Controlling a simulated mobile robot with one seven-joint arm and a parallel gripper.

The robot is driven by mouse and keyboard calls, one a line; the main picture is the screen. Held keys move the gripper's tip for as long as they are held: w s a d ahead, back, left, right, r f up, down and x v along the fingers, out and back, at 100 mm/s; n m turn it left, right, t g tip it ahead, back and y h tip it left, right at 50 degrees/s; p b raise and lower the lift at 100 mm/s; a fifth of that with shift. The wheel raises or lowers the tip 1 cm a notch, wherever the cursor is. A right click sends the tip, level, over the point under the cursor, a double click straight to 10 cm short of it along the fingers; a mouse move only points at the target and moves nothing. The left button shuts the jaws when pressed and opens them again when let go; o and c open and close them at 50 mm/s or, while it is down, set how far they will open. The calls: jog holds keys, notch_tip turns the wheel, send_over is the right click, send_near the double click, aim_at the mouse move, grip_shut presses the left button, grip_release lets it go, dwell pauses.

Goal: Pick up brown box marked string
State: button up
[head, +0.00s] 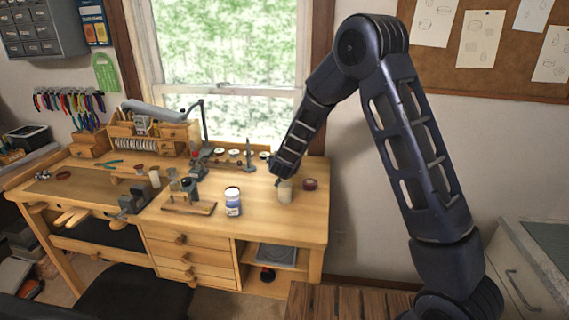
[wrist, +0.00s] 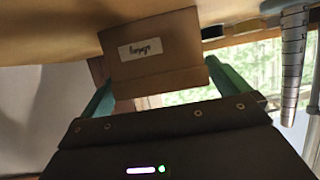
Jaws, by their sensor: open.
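A brown box (wrist: 152,48) with a white handwritten label fills the middle of the wrist view, where the bench top is at the top of the picture. The writing is too blurred to read for sure. My gripper (wrist: 163,88) is open, with one green finger on each side of the box; I cannot tell whether they touch it. In the head view my gripper (head: 278,182) is low over the right part of the bench. A small tan object (head: 285,191) stands at its tip, partly hidden; I cannot tell its shape well.
The wooden workbench (head: 270,228) stands under a window. A dark red round item (head: 310,184) is just right of the gripper, and a white-and-blue jar (head: 232,201) stands to its left. A grey tapered rod (wrist: 293,60) shows at the right of the wrist view.

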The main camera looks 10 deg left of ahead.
jog(key=x, duration=0.2)
jog(key=shift+w+f, duration=0.15)
jog(key=shift+w, duration=0.2)
jog(key=c, duration=0.9)
